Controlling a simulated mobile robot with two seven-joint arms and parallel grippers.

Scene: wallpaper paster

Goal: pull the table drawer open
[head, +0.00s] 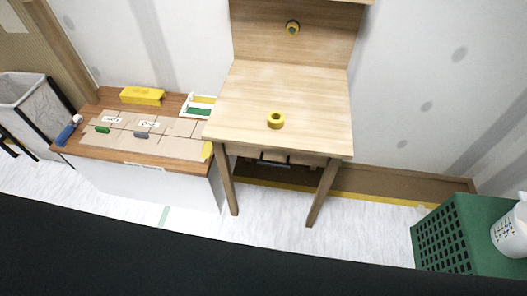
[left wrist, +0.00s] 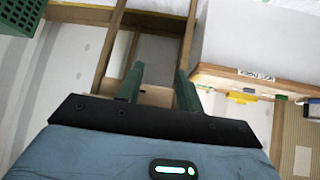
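The light wooden table (head: 290,85) stands at the centre of the head view. Its drawer front (head: 248,152) is below the tabletop, with a dark bar handle (head: 275,161). The drawer looks shut. In the left wrist view the table is upside down, with a table leg (left wrist: 110,45) seen beyond the fingers. My left gripper (left wrist: 159,84) is open, its two green fingers apart with nothing visibly held. A pale wooden part (left wrist: 156,96) shows between them; I cannot tell whether it is the drawer front. The handle cannot be made out there. My right gripper is in neither view.
A yellow tape roll (head: 276,120) lies on the tabletop. A low cabinet (head: 140,172) with cardboard and tools stands close on the left. The floor before the table is clear.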

